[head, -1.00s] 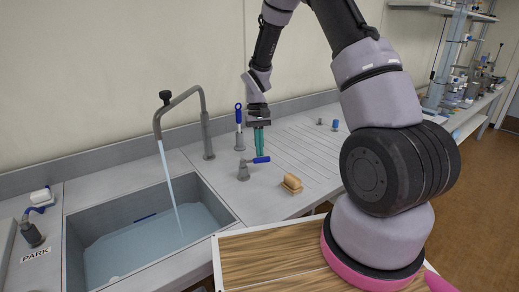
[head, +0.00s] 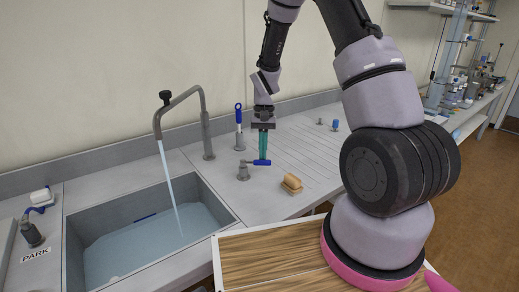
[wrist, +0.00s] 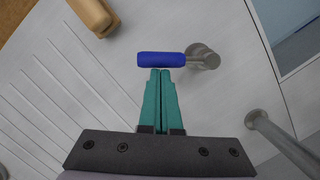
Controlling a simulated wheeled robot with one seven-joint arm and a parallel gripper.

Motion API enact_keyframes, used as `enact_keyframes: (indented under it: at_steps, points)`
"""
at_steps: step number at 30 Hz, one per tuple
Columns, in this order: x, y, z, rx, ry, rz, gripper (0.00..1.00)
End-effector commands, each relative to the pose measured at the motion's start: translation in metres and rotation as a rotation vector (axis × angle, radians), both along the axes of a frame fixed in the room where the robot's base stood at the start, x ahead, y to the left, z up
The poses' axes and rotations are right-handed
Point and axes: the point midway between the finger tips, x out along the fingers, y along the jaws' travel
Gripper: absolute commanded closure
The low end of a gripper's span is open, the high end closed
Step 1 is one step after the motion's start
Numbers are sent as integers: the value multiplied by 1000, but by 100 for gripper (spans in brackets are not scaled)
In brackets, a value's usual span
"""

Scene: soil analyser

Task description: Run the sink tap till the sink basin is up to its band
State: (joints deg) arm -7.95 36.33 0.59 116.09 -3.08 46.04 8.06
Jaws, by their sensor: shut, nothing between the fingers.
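The grey sink tap (head: 183,100) runs a stream of water (head: 168,185) into the sink basin (head: 215,203). Water (head: 150,248) covers the basin floor. A short dark blue strip (head: 146,216) shows on the basin's back wall, just above the water; I cannot tell whether it is the band. The tap lever has a blue handle (head: 254,162) on a grey post (head: 243,172), right of the basin. My gripper (head: 263,157) is shut and empty, its teal fingertips at the handle. In the wrist view the fingertips (wrist: 160,72) meet the edge of the blue handle (wrist: 160,59); contact is unclear.
A tan block (head: 291,184) sits right of the lever. A blue-handled brush-like tool (head: 239,125) stands behind it. A ribbed drainboard (head: 310,150) extends right. A second fitting (head: 32,233) stands left, near the PARK label (head: 35,254). A wooden-topped surface (head: 265,265) is in front.

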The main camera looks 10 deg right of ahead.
Motion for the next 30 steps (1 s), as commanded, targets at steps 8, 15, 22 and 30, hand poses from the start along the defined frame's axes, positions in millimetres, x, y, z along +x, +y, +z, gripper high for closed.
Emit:
enact_keyframes:
  at_steps: [8, 15, 22, 30]
  points:
    - [-20, 1, 0, 0, 2, -265, 100]
    - [-35, 6, 0, 0, 1, -487, 100]
    - [-46, 12, 0, 0, 1, -670, 100]
    - [-54, 18, 0, 0, 1, -742, 100]
